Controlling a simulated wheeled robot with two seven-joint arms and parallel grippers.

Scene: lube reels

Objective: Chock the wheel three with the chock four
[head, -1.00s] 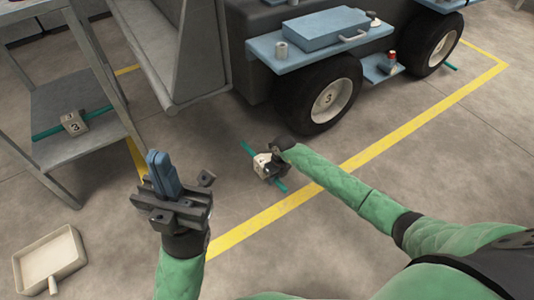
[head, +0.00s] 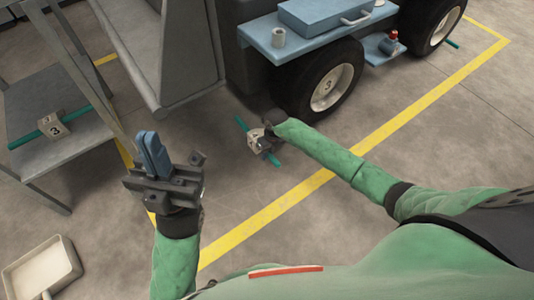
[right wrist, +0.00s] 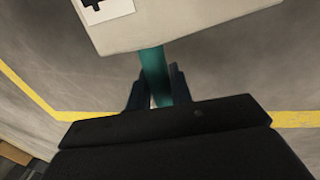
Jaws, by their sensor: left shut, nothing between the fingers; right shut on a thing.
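Wheel three (head: 326,90), a black tyre with a pale hub marked 3, stands on the floor under the blue vehicle side. A pale chock (head: 256,144) with a teal rod (head: 241,125) is left of and nearer than the wheel, apart from it. My right gripper (head: 268,128) is shut on its rod; the right wrist view shows the fingers (right wrist: 157,92) around the rod below the pale block (right wrist: 175,20). Its dark mark is cut off there, so I cannot read the number surely. My left gripper (head: 153,152) is shut and empty, off to the left.
Another chock, marked 3 (head: 54,128), lies on the grey rack shelf (head: 85,140) at left. A pale dustpan-like tray (head: 42,268) is on the floor at lower left. A yellow floor line (head: 290,207) crosses the front. A grey ramp-like panel (head: 175,60) hangs left of the wheel.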

